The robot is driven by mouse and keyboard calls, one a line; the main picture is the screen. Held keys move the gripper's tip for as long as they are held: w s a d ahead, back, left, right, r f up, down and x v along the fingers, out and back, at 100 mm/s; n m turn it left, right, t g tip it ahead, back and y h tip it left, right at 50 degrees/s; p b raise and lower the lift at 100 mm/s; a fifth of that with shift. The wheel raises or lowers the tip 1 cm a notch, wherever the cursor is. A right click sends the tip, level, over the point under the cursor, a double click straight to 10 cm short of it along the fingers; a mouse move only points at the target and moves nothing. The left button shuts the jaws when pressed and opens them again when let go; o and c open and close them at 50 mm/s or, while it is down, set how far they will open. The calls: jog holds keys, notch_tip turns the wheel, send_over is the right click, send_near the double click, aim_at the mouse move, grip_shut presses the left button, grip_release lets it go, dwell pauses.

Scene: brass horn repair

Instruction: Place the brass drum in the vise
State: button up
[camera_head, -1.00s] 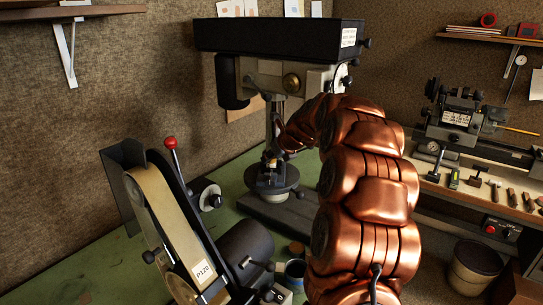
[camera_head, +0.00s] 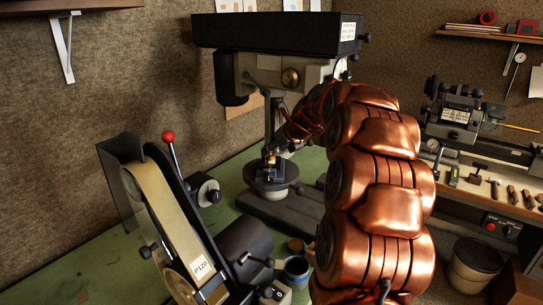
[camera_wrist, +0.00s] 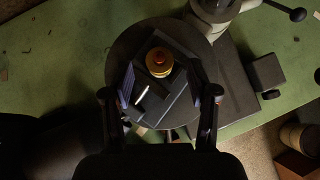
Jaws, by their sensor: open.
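The brass drum (camera_wrist: 159,62) is a small gold cylinder with a reddish centre on top. In the wrist view it sits upright within the dark vise (camera_wrist: 176,96) on the drill press's round table. Whether the jaws touch the drum is too dark to tell. My gripper (camera_wrist: 160,88) is open, its two fingers spread apart below the drum in the picture, with nothing held between them. In the head view the drum (camera_head: 271,159) shows as a tiny brass spot over the round table, and my arm hides part of the gripper.
The drill press (camera_head: 285,75) stands over the table, its head above my wrist. A belt sander (camera_head: 170,215) with a red-knobbed lever stands in front at left. A small blue cup (camera_head: 296,269) is beside it. A lathe bench with tools (camera_head: 490,165) stands at right.

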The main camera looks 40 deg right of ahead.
jog(key=b+v, duration=0.2)
jog(key=v, duration=0.6)
jog(key=shift+a, duration=0.1)
dwell(0.3)
